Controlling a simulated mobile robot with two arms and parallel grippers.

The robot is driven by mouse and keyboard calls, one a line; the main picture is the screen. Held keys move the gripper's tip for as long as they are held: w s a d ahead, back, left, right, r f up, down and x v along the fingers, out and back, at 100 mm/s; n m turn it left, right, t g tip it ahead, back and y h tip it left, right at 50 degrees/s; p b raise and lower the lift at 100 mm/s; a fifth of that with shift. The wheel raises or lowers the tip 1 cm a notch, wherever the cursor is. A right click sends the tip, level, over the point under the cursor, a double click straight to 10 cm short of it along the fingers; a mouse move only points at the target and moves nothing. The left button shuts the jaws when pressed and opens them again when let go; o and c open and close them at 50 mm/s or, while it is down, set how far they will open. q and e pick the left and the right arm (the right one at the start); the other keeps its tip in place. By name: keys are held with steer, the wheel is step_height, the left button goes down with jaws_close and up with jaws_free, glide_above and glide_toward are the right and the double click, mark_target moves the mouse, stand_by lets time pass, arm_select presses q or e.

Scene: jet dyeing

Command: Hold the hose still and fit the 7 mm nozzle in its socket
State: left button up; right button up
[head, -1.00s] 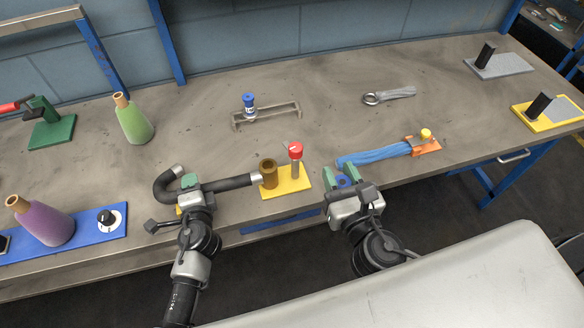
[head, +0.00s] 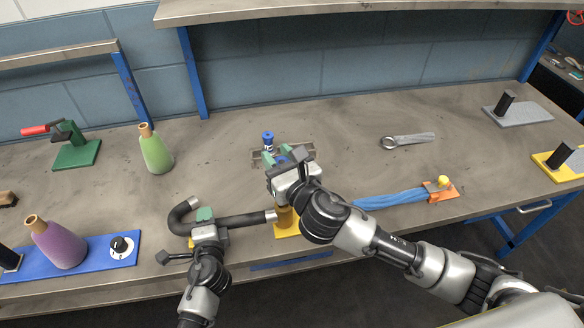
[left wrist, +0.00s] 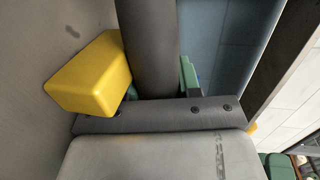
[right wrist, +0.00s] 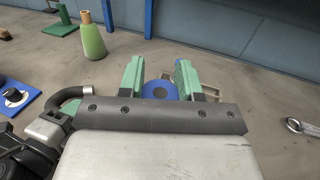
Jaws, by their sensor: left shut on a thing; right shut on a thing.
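The black hose (head: 245,220) lies bent along the bench. Its silver end (head: 270,216) is at a brass-coloured cylinder (head: 285,220) on a yellow plate (head: 286,232). My left gripper (head: 205,216) is shut on the hose, which also shows between its fingers in the left wrist view (left wrist: 150,45). I cannot read any size; the cylinder's top is hidden by my right arm.
Blue strips (head: 390,201) run to an orange plate (head: 440,193) on the right. A ring-ended tool (head: 408,140) lies behind. Green (head: 155,152) and purple (head: 58,245) bottles stand left. The bench between the tool and grey plate (head: 518,114) is clear.

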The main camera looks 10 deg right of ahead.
stand_by(0.3)
steer(key=shift+f, duration=1.95)
steer(key=shift+f, duration=1.8)
steer(key=shift+f, duration=0.1)
steer(key=o, duration=1)
steer(key=v, duration=1.2)
